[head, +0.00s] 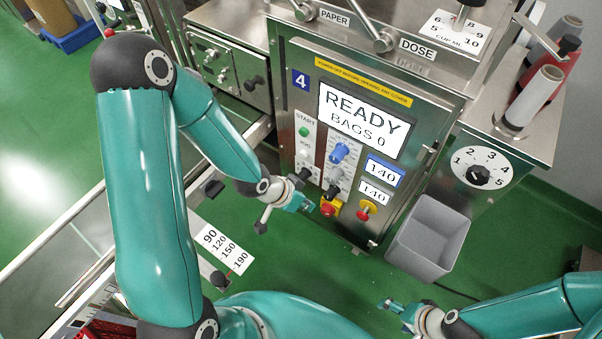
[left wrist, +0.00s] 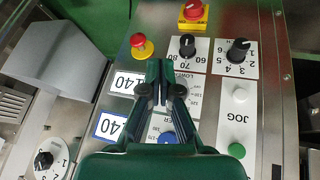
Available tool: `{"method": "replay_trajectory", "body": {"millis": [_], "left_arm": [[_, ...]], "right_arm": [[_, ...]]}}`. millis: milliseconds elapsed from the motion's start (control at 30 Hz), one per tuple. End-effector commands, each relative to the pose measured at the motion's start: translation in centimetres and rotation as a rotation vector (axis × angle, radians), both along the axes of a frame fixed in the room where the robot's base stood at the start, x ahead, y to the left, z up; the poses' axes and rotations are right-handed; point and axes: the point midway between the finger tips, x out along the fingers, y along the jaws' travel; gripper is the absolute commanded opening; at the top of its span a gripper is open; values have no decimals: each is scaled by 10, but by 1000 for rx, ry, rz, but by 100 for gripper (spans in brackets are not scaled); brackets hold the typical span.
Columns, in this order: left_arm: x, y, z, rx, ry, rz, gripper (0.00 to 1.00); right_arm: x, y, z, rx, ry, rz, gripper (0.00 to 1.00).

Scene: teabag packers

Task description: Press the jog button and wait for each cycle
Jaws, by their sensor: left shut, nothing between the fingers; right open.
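The white jog button (left wrist: 239,96) sits beside its JOG label on the panel, with the green start button (left wrist: 237,150) nearby in the left wrist view. The display (head: 360,118) reads READY, BAGS 0. My left gripper (head: 304,204) is shut and empty in front of the lower panel; its fingers also show in the left wrist view (left wrist: 162,82). In that view the jog button lies to the right of the fingertips, apart from them. My right gripper (head: 388,304) is open and empty at the lower right, away from the panel.
Black knobs (left wrist: 238,50), a red-on-yellow switch (left wrist: 194,13) and a red mushroom button (left wrist: 142,46) crowd the panel around the fingers. A grey bin (head: 423,237) hangs at the panel's right. A numbered dial (head: 480,175) is further right.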

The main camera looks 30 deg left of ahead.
Motion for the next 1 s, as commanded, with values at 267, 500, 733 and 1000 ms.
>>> {"method": "replay_trajectory", "body": {"millis": [267, 500, 733, 1000], "left_arm": [[31, 66, -52, 227, -278, -194, 0], [36, 106, -61, 420, -411, -317, 0], [35, 119, -58, 492, -446, -361, 0], [35, 119, -56, 493, -445, -362, 0]], "right_arm": [[0, 0, -131, 0, 0, 0, 79], [0, 0, -190, 0, -1, 0, 79], [0, 0, -202, 0, -1, 0, 79], [0, 0, -200, 0, -1, 0, 79]]}}
